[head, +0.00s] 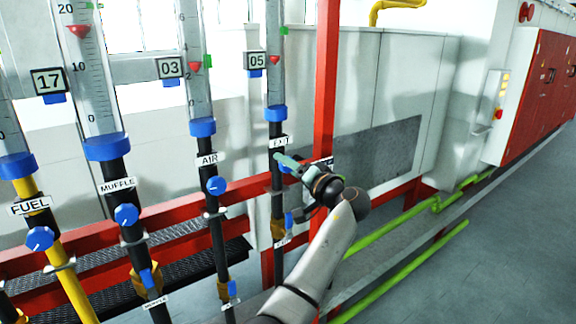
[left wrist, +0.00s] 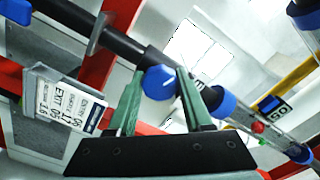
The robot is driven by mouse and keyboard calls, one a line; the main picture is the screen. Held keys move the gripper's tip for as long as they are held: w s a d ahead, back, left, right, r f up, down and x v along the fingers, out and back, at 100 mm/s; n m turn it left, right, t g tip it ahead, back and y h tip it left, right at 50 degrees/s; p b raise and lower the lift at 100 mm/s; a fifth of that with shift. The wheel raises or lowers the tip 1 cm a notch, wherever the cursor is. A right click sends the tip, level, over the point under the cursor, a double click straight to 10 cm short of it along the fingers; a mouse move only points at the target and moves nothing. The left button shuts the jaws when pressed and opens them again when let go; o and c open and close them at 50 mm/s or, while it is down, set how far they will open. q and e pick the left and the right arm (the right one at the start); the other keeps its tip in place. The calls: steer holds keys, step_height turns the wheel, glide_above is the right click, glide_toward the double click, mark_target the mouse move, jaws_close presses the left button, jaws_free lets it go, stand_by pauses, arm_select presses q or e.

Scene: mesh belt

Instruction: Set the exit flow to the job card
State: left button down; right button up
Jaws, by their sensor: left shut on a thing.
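The exit flow tube (head: 275,85) is the rightmost tube, above a label (head: 280,141) reading roughly EXIT. Its red float (head: 275,60) is about level with the tag 05 (head: 256,61) and below a green marker (head: 283,31). My left gripper (head: 283,163) is at the exit valve below that label. In the left wrist view its green fingers (left wrist: 158,75) are shut on the blue exit knob (left wrist: 158,83). The job card (left wrist: 65,103) is beside the pipe, tilted in that view; EXIT is readable, smaller print is unclear. My right gripper is out of view.
The AIR knob (head: 216,186), MUFFLE knob (head: 126,215) and FUEL knob (head: 40,238) are on pipes to the left. A red post (head: 325,75) stands just right of the exit tube. Lower blue valve handles (head: 289,219) are close below. Floor is clear at right.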

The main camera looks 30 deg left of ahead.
arm_select(q)
steer(key=shift+r, duration=0.15)
steer(key=shift+c, duration=1.6)
jaws_free()
steer(key=b+v, duration=0.2)
steer(key=v, duration=1)
steer(key=shift+d+b, duration=0.25)
steer(key=shift+b, duration=0.15)
